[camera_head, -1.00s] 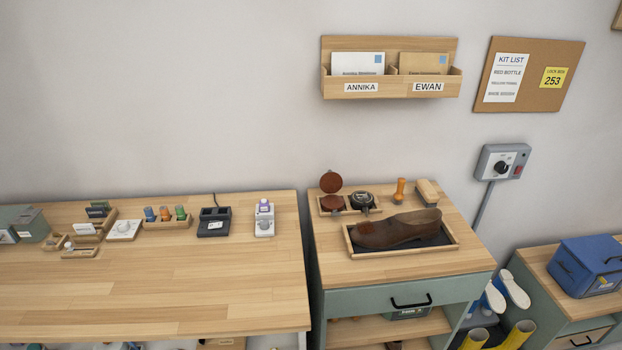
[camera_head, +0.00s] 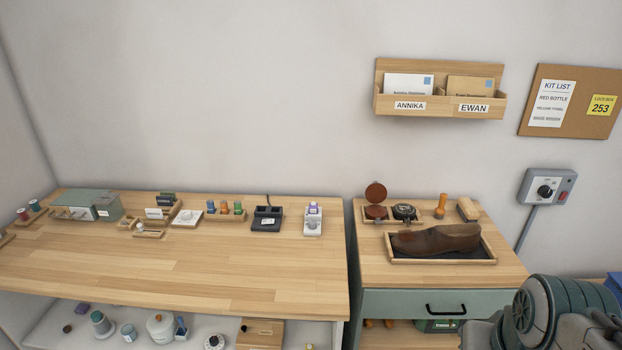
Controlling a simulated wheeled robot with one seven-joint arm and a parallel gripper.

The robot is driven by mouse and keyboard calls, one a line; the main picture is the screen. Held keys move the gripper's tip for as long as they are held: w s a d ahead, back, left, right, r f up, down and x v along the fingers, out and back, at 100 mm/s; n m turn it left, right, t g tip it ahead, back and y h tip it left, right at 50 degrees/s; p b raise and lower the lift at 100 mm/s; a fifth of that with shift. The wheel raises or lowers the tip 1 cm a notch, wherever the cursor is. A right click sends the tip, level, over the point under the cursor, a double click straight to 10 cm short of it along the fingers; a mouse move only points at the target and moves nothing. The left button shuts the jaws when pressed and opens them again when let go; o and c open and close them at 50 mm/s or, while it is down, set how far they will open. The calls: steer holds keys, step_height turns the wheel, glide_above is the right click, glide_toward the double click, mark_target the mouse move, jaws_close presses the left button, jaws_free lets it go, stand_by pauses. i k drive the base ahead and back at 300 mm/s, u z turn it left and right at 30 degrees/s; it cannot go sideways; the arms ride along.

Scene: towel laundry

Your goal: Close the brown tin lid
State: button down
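The brown tin (camera_head: 375,212) sits in a small wooden tray at the back left of the shoe-care cabinet. Its round brown lid (camera_head: 375,193) stands open, upright behind the tin's base. A dark tin (camera_head: 404,211) is beside it on the right. Part of my arm shows at the lower right of the head view. My gripper's fingers are not visible, and nothing of mine is near the tin.
A brown shoe (camera_head: 436,239) lies in a wooden tray (camera_head: 400,262) in front of the tins. An orange-handled tool (camera_head: 440,206) and a brush (camera_head: 468,208) stand to the right. A long wooden table (camera_head: 180,265) is at left, with a narrow gap between.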

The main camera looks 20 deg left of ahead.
mark_target(376, 193)
steer(key=u, duration=0.45)
steer(key=i, duration=1)
